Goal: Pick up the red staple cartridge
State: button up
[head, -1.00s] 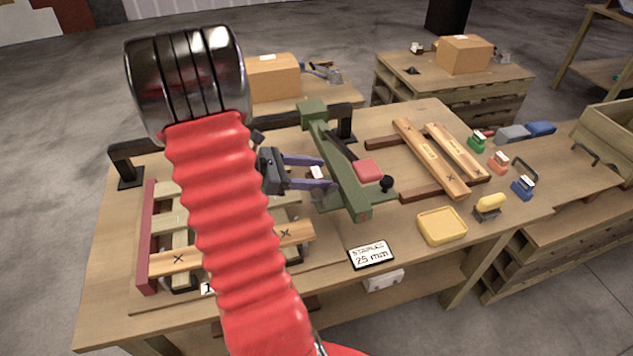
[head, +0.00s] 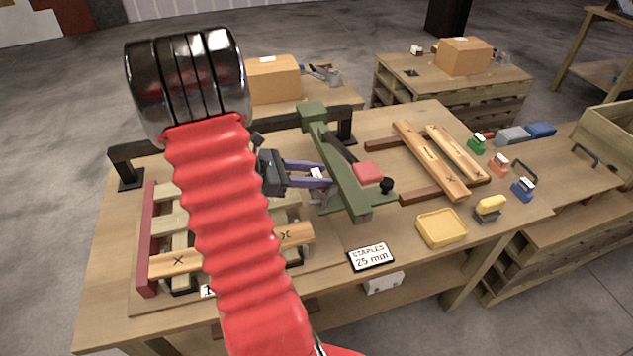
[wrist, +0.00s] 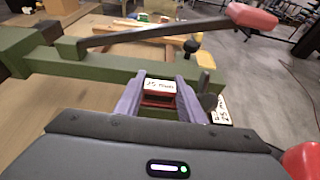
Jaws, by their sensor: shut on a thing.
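The red staple cartridge (wrist: 160,101) with a white label, seemingly reading 25 mm, is between the two purple fingers of my gripper (wrist: 162,95) in the wrist view. My gripper is shut on it. In the head view, my gripper (head: 322,176) is just left of the green lever tool, and the cartridge's white label (head: 318,172) shows between the fingertips. The green tool (head: 345,180) has a dark lever with a red pad (head: 368,172). I cannot tell whether the cartridge touches the tool or is lifted.
A sign (head: 370,256) reading STAPLES 25 mm stands at the front. A yellow tray (head: 441,228) is right of it. Green (head: 477,144), orange-red (head: 498,163) and blue (head: 522,188) labelled pieces stand at the right. Wooden planks (head: 430,160) lie behind the tray.

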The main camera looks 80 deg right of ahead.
aim_at(317, 174)
jog(key=shift+r, duration=0.1)
notch_tip(317, 174, up, 10)
jog(key=shift+f, duration=0.1)
dwell(0.5)
dwell(0.4)
